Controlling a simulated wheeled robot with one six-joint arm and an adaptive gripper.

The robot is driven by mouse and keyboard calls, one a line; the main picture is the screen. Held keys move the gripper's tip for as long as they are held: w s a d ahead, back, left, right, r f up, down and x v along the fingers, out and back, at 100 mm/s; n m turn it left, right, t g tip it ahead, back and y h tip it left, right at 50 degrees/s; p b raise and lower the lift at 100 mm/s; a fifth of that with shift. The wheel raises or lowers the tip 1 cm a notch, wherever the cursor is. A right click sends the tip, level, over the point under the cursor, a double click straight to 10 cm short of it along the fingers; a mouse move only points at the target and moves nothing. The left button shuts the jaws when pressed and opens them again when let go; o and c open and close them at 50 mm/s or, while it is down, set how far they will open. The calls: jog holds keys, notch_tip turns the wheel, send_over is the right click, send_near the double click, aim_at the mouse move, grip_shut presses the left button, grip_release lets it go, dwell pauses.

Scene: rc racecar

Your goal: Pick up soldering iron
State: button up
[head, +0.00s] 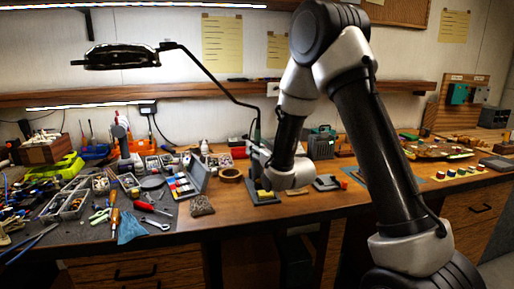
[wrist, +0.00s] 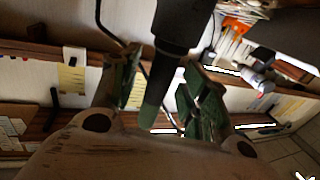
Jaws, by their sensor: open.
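My gripper (head: 259,163) is low over the bench in the head view, close above a small dark stand (head: 264,198) with a yellowish patch. In the wrist view my gripper (wrist: 158,88) is open, with one green-padded finger on each side. A thick black rod with a grey-green end, which looks like the soldering iron (wrist: 176,28), reaches down between the fingers. Visible gaps lie beside it, and I cannot tell whether either finger touches it. In the head view my wrist hides most of this spot, and I cannot make out the iron there.
A magnifier lamp (head: 122,57) hangs above the left, its arm running down behind my gripper. A tape roll (head: 230,175), an open case (head: 190,183) and a grey block (head: 202,205) lie left of the stand. Dense tools cover the left bench. The front edge near the stand is clear.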

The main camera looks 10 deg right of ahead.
jog(key=shift+w+a, duration=0.1)
jog(key=shift+w, duration=0.2)
grip_shut()
jog(key=shift+r, duration=0.15)
notch_tip(320, 180, up, 18)
jog(key=shift+f, duration=0.15)
dwell(0.4)
